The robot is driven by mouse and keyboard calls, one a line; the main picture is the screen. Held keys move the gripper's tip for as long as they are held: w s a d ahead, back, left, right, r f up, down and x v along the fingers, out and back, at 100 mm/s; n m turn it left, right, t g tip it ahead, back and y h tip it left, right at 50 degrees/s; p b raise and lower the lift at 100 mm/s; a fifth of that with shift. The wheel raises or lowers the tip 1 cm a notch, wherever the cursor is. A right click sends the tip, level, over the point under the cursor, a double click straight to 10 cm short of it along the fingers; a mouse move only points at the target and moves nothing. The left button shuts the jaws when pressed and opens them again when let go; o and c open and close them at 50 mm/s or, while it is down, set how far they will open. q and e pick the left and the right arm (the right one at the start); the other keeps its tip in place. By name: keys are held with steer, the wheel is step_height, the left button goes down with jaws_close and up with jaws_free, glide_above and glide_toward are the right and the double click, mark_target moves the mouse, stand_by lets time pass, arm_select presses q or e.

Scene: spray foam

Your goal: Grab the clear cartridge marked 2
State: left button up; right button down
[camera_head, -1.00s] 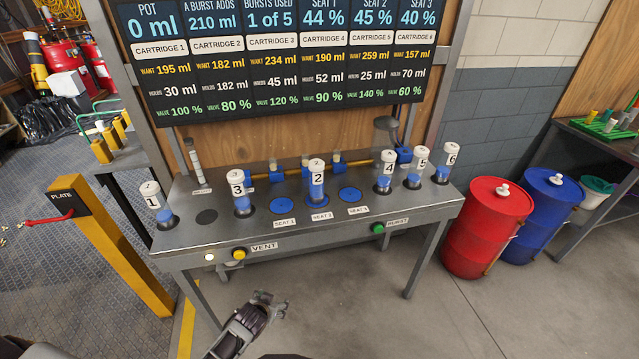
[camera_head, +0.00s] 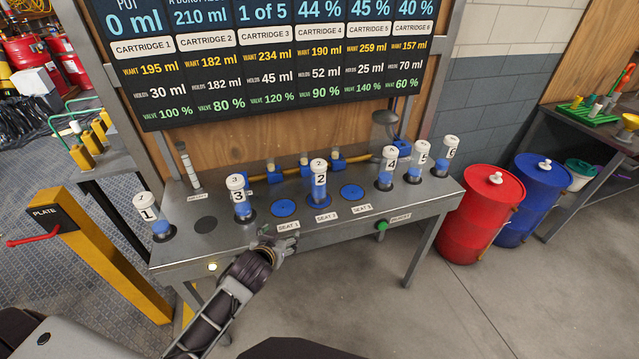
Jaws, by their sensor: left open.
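The clear cartridge marked 2 (camera_head: 319,184) stands upright on the middle seat, Seat 2, of the metal bench (camera_head: 225,245). It has a white cap and blue contents at its lower part. My left gripper (camera_head: 277,243) is at the bench's front edge, below and left of cartridge 2 and apart from it. It is open with nothing seen between its fingers. It covers the area where the vent button showed. My right gripper is not in view.
Cartridge 3 (camera_head: 239,199) stands left of cartridge 2, and cartridge 1 (camera_head: 154,217) farther left. Cartridges 4 (camera_head: 386,168), 5 (camera_head: 417,162) and 6 (camera_head: 444,157) stand at the right. Seat 1 (camera_head: 284,208) and Seat 3 (camera_head: 351,191) are empty blue discs.

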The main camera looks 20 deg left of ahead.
arm_select(q)
steer(key=w+r+t, duration=0.3)
steer(key=w+r, duration=0.3)
steer(key=m+t+h, duration=0.2)
steer(key=t+h, duration=0.1)
steer(key=h, duration=0.2)
glide_toward(314, 170)
steer(key=shift+s+a, duration=0.1)
steer(key=shift+s, duration=0.4)
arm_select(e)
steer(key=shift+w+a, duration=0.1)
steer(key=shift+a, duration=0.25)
arm_select(q)
steer(key=shift+w, duration=0.15)
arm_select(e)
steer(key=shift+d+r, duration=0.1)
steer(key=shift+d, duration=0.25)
arm_select(q)
steer(key=shift+p+x, duration=0.65)
steer(key=shift+x, duration=3.45)
steer(key=shift+w, duration=0.1)
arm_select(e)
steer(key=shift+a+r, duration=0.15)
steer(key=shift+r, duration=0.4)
